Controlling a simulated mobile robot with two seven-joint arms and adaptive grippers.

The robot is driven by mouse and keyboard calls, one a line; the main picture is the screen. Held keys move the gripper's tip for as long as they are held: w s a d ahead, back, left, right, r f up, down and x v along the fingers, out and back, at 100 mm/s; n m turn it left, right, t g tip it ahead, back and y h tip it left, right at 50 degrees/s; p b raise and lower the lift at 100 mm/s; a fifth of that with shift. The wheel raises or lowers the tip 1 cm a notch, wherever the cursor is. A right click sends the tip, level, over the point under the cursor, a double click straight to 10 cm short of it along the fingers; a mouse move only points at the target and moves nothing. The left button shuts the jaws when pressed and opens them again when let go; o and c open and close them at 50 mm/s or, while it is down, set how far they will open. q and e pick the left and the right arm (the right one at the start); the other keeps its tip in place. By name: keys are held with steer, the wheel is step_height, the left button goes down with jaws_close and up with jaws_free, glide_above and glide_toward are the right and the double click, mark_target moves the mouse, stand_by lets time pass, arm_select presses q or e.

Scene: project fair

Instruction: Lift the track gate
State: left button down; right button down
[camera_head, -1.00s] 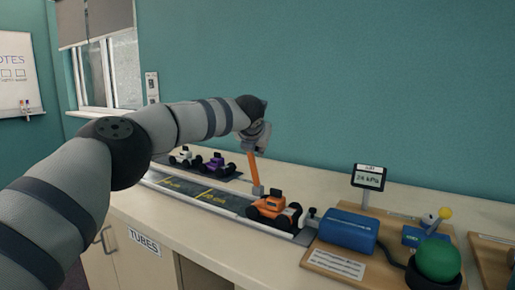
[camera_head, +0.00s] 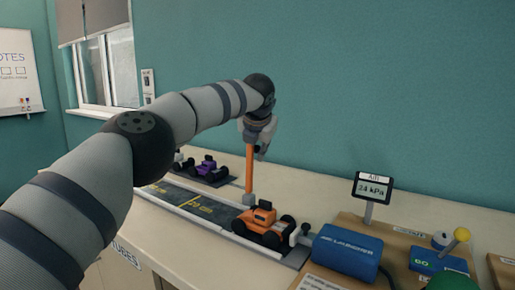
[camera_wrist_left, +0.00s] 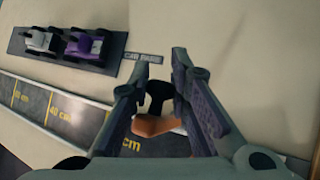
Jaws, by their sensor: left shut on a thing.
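The track gate is an orange bar (camera_head: 249,172) that stands close to upright at the track, just behind the orange car (camera_head: 263,226). My left gripper (camera_head: 257,147) is at its top end, fingers pointing down, shut on the gate. In the left wrist view an orange part (camera_wrist_left: 152,127) and a dark part show between the fingers (camera_wrist_left: 167,65). The gripper hides the bar's top end. The dark track (camera_head: 184,202) with yellow marks runs along the counter under the gate. My right gripper is in neither view.
A purple car (camera_head: 205,169) and a white one, mostly behind my arm, stand on a dark mat behind the track. A blue launcher (camera_head: 346,250) and a pressure display (camera_head: 372,187) stand to the right.

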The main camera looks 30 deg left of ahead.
arm_select(q)
steer(key=shift+w+d+f, duration=0.15)
steer(key=shift+d+f, duration=0.1)
steer(key=shift+f, duration=0.2)
steer(key=c, duration=1.5)
jaws_free()
steer(key=shift+d, duration=0.1)
steer(key=shift+r, duration=0.1)
steer(key=v, duration=1.2)
steer(key=shift+a, duration=0.25)
